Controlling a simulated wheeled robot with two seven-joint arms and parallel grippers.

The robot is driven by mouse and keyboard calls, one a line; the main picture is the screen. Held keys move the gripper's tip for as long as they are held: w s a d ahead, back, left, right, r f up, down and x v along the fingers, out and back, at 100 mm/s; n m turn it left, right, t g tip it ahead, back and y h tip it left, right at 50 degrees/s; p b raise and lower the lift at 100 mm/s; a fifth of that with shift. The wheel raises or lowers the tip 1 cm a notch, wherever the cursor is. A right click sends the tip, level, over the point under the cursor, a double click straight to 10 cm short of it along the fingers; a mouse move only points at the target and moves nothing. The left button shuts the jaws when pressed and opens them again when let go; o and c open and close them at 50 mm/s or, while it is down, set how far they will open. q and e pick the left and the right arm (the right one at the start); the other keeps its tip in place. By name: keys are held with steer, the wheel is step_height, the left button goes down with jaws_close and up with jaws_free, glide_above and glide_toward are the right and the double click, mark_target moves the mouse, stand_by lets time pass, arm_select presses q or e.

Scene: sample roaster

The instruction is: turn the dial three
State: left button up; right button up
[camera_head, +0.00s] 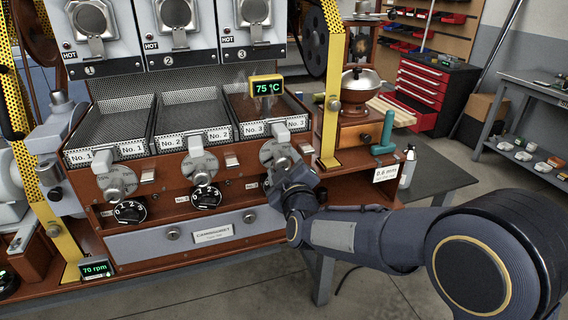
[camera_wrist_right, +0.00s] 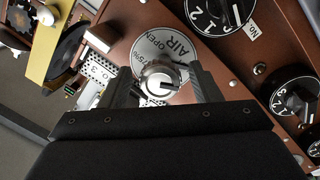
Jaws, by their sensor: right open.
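My right gripper (camera_head: 285,178) reaches in from the right in front of station three of the roaster. In the right wrist view its fingers (camera_wrist_right: 165,88) are apart, one on each side of a silver knob on a round AIR plate (camera_wrist_right: 152,45). I cannot tell whether they touch the knob. In that view a black numbered dial, apparently dial three (camera_wrist_right: 212,14), lies beyond the AIR plate, clear of the fingers. Another black dial (camera_wrist_right: 288,98) is at the right. In the head view my gripper hides dial three. My left gripper is not in view.
Black dials one (camera_head: 130,211) and two (camera_head: 206,196) sit left of my gripper, under their silver air plates. A yellow post (camera_head: 331,90) stands close on the right. A green-handled tool (camera_head: 385,135) and a bottle (camera_head: 408,168) are farther right. The trays above have number labels.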

steer(key=shift+w+a, duration=0.1)
steer(key=shift+w, duration=0.5)
steer(key=c, duration=1)
